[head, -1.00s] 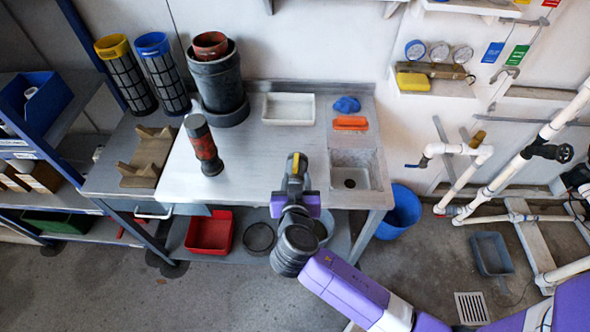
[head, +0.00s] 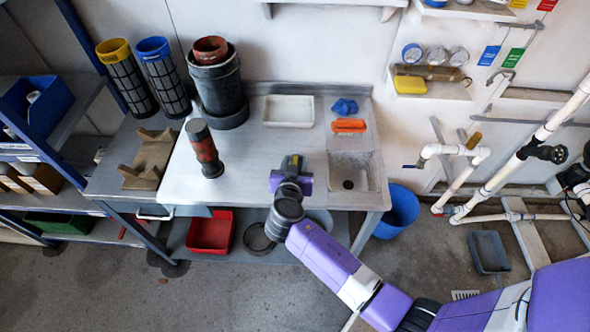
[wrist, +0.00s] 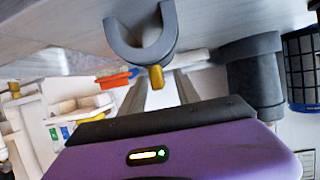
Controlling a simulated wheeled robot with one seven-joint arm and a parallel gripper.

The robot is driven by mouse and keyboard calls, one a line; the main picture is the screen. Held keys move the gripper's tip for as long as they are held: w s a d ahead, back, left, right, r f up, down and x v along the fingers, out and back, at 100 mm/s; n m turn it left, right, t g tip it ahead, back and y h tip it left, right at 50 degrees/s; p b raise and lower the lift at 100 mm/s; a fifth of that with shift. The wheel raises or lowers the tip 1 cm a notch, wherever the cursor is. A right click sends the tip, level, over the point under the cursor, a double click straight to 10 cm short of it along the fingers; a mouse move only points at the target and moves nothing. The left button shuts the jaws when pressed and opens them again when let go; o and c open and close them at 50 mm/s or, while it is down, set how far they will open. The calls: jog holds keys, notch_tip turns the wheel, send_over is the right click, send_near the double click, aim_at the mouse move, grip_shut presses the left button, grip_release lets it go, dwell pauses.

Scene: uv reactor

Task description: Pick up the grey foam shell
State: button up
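The grey foam shell (wrist: 122,42) is a thick C-shaped piece with a yellow tab (wrist: 156,77) in the wrist view. In the head view the shell (head: 292,160) stands near the front of the bench, left of the sink, partly hidden behind my gripper. My gripper (wrist: 160,82) is open. Its two grey fingers point toward the shell, and the yellow tab shows between them with a gap on each side. I cannot tell whether the tab lies fully between the fingertips or just beyond them.
The metal bench (head: 245,150) bears a red-and-black cylinder (head: 205,150), a white tray (head: 288,111), a large grey container (head: 217,85), an orange brush (head: 348,125) and a blue cloth (head: 344,106). A sink (head: 352,171) lies to the right. The bench between the cylinder and the shell is clear.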

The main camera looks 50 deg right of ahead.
grip_shut()
dwell(0.3)
